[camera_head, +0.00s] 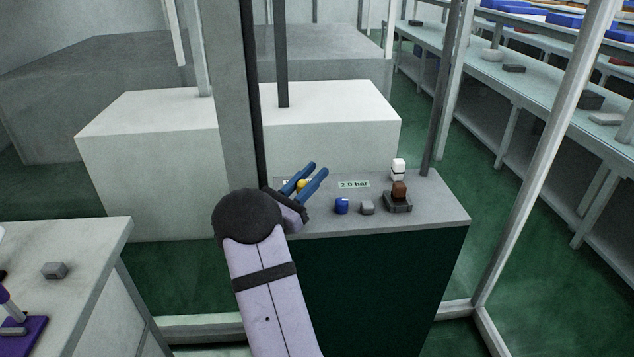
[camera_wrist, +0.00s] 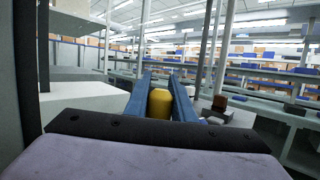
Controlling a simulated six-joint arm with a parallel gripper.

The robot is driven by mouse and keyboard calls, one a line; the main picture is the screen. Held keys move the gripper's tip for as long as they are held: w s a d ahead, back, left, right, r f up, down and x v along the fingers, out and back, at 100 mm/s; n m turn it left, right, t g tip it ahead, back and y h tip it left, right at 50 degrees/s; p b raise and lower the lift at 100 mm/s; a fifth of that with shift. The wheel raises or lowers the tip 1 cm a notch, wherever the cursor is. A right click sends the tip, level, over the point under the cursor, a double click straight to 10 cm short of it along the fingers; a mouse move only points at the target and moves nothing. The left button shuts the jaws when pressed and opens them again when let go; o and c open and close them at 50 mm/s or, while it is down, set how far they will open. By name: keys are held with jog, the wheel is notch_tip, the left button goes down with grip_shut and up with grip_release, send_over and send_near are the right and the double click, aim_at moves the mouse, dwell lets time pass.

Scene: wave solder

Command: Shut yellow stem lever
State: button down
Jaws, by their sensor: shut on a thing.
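The yellow stem lever (camera_head: 302,184) shows as a small yellow piece between the blue fingers of my gripper (camera_head: 308,177), above the grey top of the cabinet (camera_head: 440,208). In the wrist view the yellow piece (camera_wrist: 160,103) fills the space between the two blue fingers (camera_wrist: 160,90). My gripper is shut on it. The rest of the lever and whatever it is mounted on are hidden behind my fingers and arm, so its angle cannot be told.
A label reading 2.0 bar (camera_head: 354,184) lies right of my gripper. A grey post (camera_head: 233,100) rises close behind my arm.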

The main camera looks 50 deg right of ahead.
jog(key=c, duration=1.5)
grip_release()
jog(key=shift+a, duration=0.15)
jog(key=shift+a+f, duration=0.2)
jog(key=shift+a, duration=0.1)
jog(key=a+b, duration=0.2)
jog(key=a, duration=1)
jog(key=shift+a, duration=0.15)
